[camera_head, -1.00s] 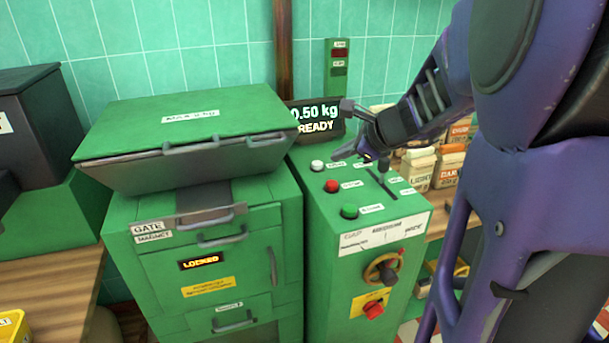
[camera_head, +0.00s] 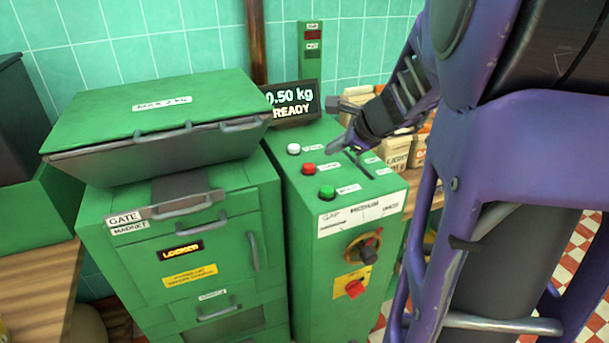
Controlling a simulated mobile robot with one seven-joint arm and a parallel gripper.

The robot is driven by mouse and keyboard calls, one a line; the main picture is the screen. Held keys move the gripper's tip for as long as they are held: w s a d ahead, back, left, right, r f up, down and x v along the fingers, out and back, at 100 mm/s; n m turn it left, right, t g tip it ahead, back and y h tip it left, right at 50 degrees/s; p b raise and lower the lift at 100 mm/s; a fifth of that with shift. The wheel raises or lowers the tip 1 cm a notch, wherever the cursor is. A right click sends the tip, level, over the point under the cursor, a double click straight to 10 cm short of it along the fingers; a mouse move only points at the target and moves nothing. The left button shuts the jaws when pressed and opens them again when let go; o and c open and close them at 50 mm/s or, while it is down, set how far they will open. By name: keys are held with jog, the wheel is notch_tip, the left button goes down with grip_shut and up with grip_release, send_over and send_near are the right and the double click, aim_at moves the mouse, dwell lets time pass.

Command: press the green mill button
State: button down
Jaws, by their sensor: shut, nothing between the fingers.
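The green mill button (camera_head: 327,192) is a round knob on the top of the green control cabinet (camera_head: 300,235), at its front left. It is the nearest of a row with a red button (camera_head: 309,168) and a white button (camera_head: 293,149) behind it. My gripper (camera_head: 342,142) is shut and empty. It is above the cabinet top, behind and to the right of the green button and apart from it in the picture. Its exact height is hard to tell. The display (camera_head: 292,103) behind reads 0.50 kg READY.
A green mill with a lidded hopper (camera_head: 160,120) stands to the left, its small display (camera_head: 182,250) reading LOCKED. Paper bags (camera_head: 397,153) stand behind my arm. A wooden counter (camera_head: 40,290) is at left.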

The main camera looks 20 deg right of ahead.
aim_at(331, 191)
notch_tip(331, 191, down, 8)
jog(key=b, duration=0.6)
jog(key=shift+b, duration=0.35)
jog(key=shift+f, duration=0.15)
dwell(1.3)
jog(key=shift+f, duration=0.25)
jog(key=shift+f, duration=0.55)
dwell(0.6)
jog(key=shift+r, duration=0.1)
jog(key=shift+r+p, duration=0.8)
jog(key=shift+r, duration=0.05)
notch_tip(331, 191, up, 5)
jog(key=p, duration=0.4)
